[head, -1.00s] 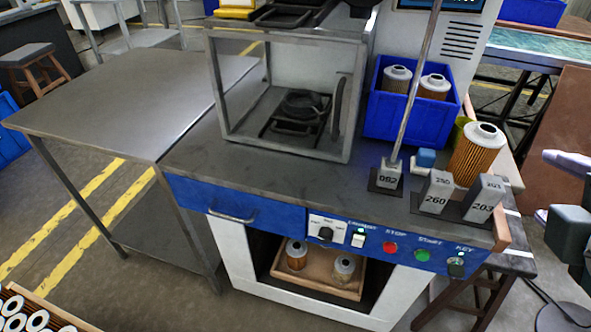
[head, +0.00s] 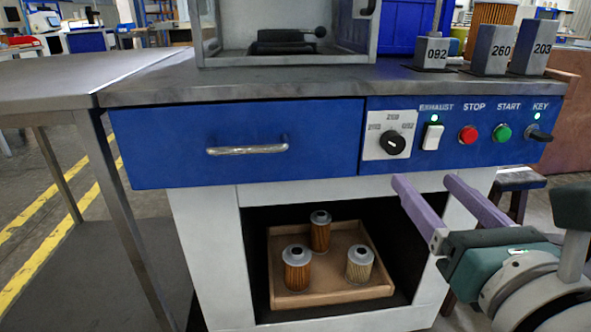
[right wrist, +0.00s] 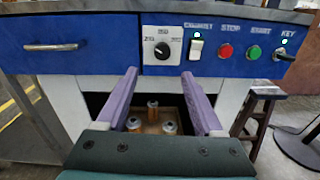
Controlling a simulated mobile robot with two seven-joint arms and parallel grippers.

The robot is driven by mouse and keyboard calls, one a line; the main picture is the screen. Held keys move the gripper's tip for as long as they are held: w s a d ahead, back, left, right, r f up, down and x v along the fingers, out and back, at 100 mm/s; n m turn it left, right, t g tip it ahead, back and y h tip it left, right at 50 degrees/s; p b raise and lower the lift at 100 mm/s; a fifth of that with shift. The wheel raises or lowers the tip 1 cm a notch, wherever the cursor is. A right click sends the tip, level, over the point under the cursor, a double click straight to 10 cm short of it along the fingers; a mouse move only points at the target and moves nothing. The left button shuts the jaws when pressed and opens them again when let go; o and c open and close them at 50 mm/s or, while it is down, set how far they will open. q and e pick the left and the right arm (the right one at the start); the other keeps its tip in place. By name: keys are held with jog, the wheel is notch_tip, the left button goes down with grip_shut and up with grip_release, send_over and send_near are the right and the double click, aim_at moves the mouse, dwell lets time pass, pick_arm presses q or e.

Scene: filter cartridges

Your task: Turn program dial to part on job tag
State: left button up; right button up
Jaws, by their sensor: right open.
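The program dial (head: 392,143) is a black round knob on a white plate on the blue front panel, with number labels to its left, above and to its right. The small labels and the pointer's exact direction are hard to read. The dial also shows in the right wrist view (right wrist: 162,50), beyond the fingertips. My right gripper (head: 422,180) is open and empty, below and right of the dial and apart from it. Its two purple fingers (right wrist: 160,73) point toward the panel. I cannot make out a job tag. My left gripper is out of view.
Right of the dial are the exhaust switch (head: 433,136), red stop button (head: 468,134), green start button (head: 502,132) and key switch (head: 540,133). A drawer handle (head: 248,150) sticks out at left. Blocks marked 092 (head: 432,52), 260 (head: 491,50) and 203 (head: 533,47) stand above.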

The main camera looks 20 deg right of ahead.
aim_at(396, 147)
jog(key=x, duration=1)
jog(key=shift+d+b, duration=0.25)
jog(key=shift+b, duration=0.05)
jog(key=shift+s, duration=0.1)
grip_shut()
